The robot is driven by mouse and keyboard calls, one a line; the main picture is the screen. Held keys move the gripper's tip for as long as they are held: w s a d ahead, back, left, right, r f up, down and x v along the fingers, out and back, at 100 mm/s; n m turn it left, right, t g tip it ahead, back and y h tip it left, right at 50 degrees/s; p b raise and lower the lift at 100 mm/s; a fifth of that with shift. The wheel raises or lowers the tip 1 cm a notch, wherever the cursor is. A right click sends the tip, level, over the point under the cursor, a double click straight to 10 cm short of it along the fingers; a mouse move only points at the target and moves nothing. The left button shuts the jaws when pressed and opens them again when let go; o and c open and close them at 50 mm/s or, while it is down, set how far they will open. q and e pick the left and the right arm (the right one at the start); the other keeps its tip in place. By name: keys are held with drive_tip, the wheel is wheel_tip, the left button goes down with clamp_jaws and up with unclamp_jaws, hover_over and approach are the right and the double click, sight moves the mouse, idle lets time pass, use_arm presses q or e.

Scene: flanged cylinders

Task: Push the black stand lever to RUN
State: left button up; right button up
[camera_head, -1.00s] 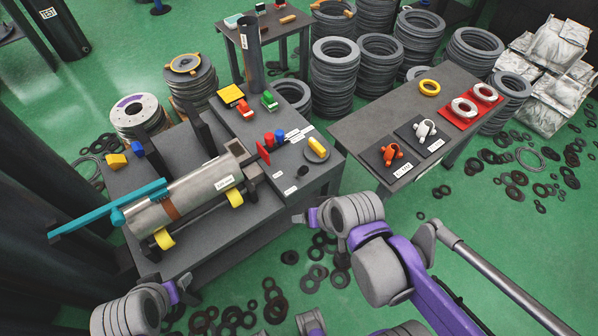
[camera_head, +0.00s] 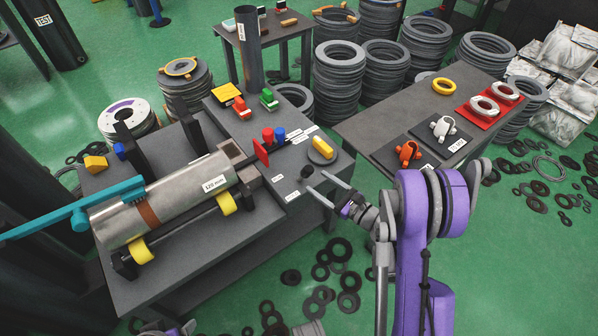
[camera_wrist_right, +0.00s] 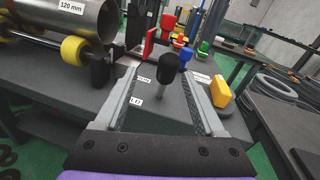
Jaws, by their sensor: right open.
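The black stand lever (camera_head: 307,171) has a round black knob on a short metal stem. It stands on the right part of the grey stand top. In the right wrist view the lever (camera_wrist_right: 174,63) appears between the finger lines, tilted slightly right. My right gripper (camera_head: 316,180) is open and empty, its two fingertips just short of the knob; I see no clear contact. White labels (camera_head: 291,195) lie beside the lever, partly hidden by the fingers in the wrist view.
A yellow block (camera_head: 321,148) stands close right of the lever. A red plate (camera_head: 262,151) and red and blue knobs (camera_head: 279,134) stand behind it. A steel cylinder (camera_head: 160,195) rests on yellow rollers at left. A side table (camera_head: 375,112) stands at right.

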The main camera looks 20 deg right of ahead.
sight(303, 176)
drive_tip(key=shift+m+t, duration=0.4)
drive_tip(key=shift+m, duration=0.3)
drive_tip(key=x, duration=0.6)
drive_tip(key=d+f+x, duration=0.1)
drive_tip(key=x, duration=0.3)
drive_tip(key=shift+w+d+f, duration=0.1)
drive_tip(key=shift+w, duration=0.25)
clamp_jaws()
idle(0.4)
